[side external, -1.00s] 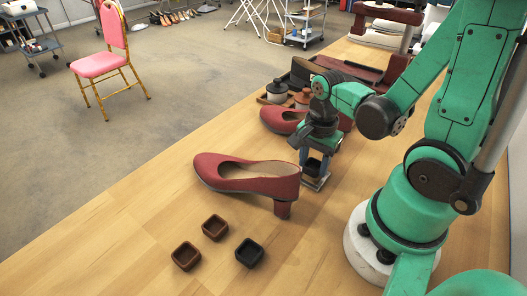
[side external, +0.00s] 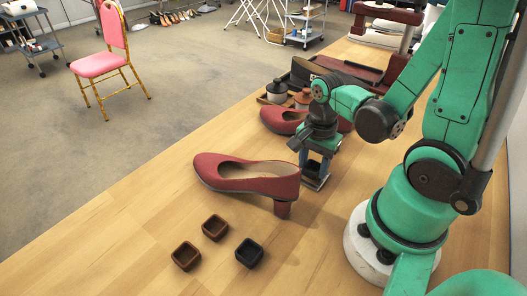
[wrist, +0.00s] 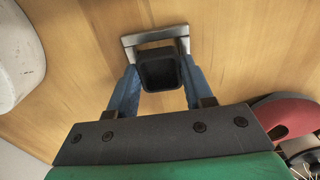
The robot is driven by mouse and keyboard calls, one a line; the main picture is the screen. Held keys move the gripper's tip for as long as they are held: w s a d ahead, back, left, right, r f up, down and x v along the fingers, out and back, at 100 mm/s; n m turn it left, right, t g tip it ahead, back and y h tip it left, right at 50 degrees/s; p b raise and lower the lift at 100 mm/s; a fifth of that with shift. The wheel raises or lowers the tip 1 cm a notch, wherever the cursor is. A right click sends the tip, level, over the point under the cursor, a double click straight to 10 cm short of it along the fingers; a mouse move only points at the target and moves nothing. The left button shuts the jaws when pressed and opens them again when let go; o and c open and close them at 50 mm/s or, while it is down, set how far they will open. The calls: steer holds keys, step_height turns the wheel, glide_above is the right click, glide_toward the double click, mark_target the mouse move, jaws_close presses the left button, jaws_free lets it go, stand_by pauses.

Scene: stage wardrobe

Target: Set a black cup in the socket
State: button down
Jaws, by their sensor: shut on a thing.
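My gripper (wrist: 159,88) has blue fingers, shut on a small square black cup (wrist: 160,72) whose open top faces the wrist camera. The socket (wrist: 128,42), a grey metal frame, lies on the table beneath and just beyond the cup, which covers part of it. In the side external view my gripper (side external: 316,168) is low over the socket (side external: 317,186), behind the heel of a red shoe. Whether the cup is inside the socket or just above it, I cannot tell. Another black cup (side external: 249,253) stands on the table at the front.
Two brown cups (side external: 215,227) (side external: 186,256) stand near the front black cup. A red heeled shoe (side external: 247,181) lies close left of my gripper. Another red shoe (side external: 281,120) and trays with jars (side external: 277,91) are behind it.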

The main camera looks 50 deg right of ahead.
stand_by(0.4)
steer(key=shift+c, duration=1.4)
jaws_free()
steer(key=shift+r, duration=3.5)
steer(key=shift+w+a+r+n+t, duration=0.1)
steer(key=shift+w+a+n+t, duration=0.2)
steer(key=shift+n, duration=0.4)
steer(key=w+a+r+n+t, duration=0.5)
steer(key=w+n+t, duration=0.1)
steer(key=n, duration=1)
steer(key=shift+w+a+n+t, duration=0.3)
steer(key=shift+w+a, duration=0.1)
steer(key=shift+w, duration=0.15)
